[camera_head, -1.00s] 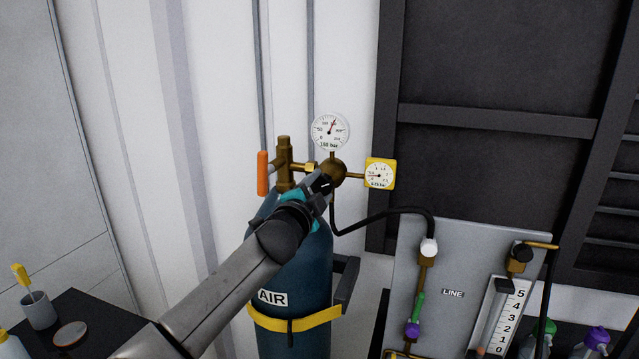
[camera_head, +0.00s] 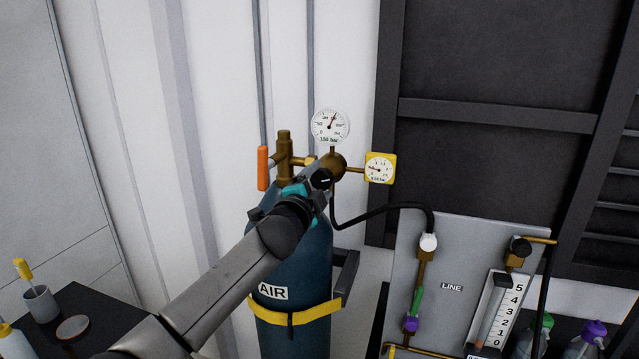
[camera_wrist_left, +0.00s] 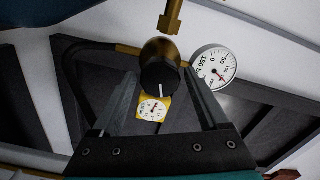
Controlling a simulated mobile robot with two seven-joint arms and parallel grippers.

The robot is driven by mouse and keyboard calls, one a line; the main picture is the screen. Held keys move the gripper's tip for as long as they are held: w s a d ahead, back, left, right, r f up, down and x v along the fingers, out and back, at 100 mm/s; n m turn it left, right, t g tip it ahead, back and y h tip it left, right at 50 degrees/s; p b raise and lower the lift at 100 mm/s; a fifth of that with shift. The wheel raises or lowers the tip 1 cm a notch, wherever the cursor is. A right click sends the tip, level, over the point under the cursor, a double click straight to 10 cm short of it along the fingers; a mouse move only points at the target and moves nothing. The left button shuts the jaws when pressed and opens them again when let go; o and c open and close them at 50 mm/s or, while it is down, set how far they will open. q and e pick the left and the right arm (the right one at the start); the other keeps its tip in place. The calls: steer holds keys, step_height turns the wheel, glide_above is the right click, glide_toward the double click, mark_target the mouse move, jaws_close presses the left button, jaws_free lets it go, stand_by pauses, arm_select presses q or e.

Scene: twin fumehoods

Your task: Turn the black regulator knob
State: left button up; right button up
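The black regulator knob (camera_head: 321,180) with its white mark sits on the front of the brass regulator (camera_head: 334,164), above the blue AIR cylinder (camera_head: 295,250). My left gripper (camera_head: 316,184) is at the knob, partly covering it in the head view. In the left wrist view the knob (camera_wrist_left: 158,76) lies between the two fingers of my left gripper (camera_wrist_left: 162,78), which look open with narrow gaps beside it. Contact at the tips is hard to tell. A white gauge (camera_head: 330,127) and a yellow-framed gauge (camera_head: 380,168) are on the regulator. My right gripper is not in view.
An orange-handled lever (camera_head: 263,168) stands left of the brass cylinder valve. A black hose (camera_head: 372,215) runs right to the grey LINE panel (camera_head: 455,260). A yellow strap (camera_head: 290,317) rings the cylinder. A dark side table with a cup (camera_head: 39,305) is at lower left.

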arm_select(q)
steer(key=shift+o, duration=0.5)
steer(key=shift+s, duration=0.1)
steer(key=b+v, duration=0.2)
steer(key=v, duration=1.3)
